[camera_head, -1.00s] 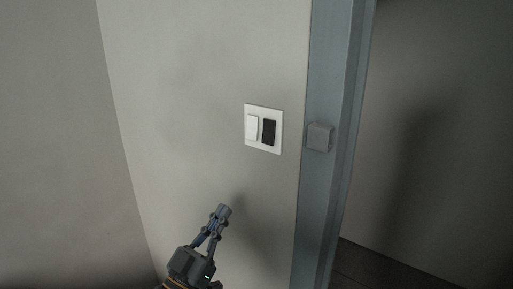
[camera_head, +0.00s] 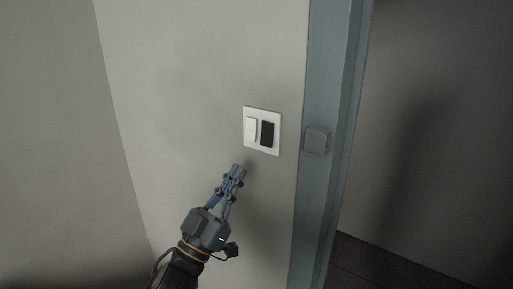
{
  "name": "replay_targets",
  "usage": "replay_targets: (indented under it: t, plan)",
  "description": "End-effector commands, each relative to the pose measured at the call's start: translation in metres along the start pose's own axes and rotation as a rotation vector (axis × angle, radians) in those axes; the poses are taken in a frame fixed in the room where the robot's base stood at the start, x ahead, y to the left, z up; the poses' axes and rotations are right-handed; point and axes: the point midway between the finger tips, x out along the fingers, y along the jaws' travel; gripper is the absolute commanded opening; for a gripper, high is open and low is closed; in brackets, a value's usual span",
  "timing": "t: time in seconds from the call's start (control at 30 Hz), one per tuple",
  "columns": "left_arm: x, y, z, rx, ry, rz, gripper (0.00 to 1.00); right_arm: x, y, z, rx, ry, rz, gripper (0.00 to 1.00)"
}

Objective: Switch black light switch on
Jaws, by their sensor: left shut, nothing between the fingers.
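A black light switch (camera_head: 267,134) sits on the right side of a white wall plate (camera_head: 262,150). A white switch (camera_head: 251,128) is beside it on the left. The plate is on the pale wall, left of the door frame. My left gripper (camera_head: 238,170) is shut and empty. Its fingertips are below and a little left of the plate in the picture, apart from the black switch. How far the tips are from the wall is hard to tell. My right gripper is not in view.
A blue-grey door frame (camera_head: 327,100) stands right of the plate, with a small grey block (camera_head: 317,140) on it at switch height. A darker wall (camera_head: 440,130) lies beyond the opening. The wall around the plate is bare.

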Motion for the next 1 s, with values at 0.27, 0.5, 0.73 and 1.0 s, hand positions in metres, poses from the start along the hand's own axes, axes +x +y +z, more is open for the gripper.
replay_targets:
  t: [0.27,0.5,0.73,1.0]
  plan:
    - [0.054,0.0,0.008,-0.004,-0.001,-0.002,0.0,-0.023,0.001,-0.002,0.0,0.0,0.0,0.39]
    - [0.069,0.0,0.025,-0.002,0.0,-0.001,0.0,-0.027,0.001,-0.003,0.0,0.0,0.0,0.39]
    - [0.071,0.0,0.029,0.0,0.0,0.0,0.0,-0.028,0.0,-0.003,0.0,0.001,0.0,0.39]
    - [0.071,0.0,0.03,-0.001,0.003,0.0,0.0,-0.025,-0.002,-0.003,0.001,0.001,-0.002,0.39]
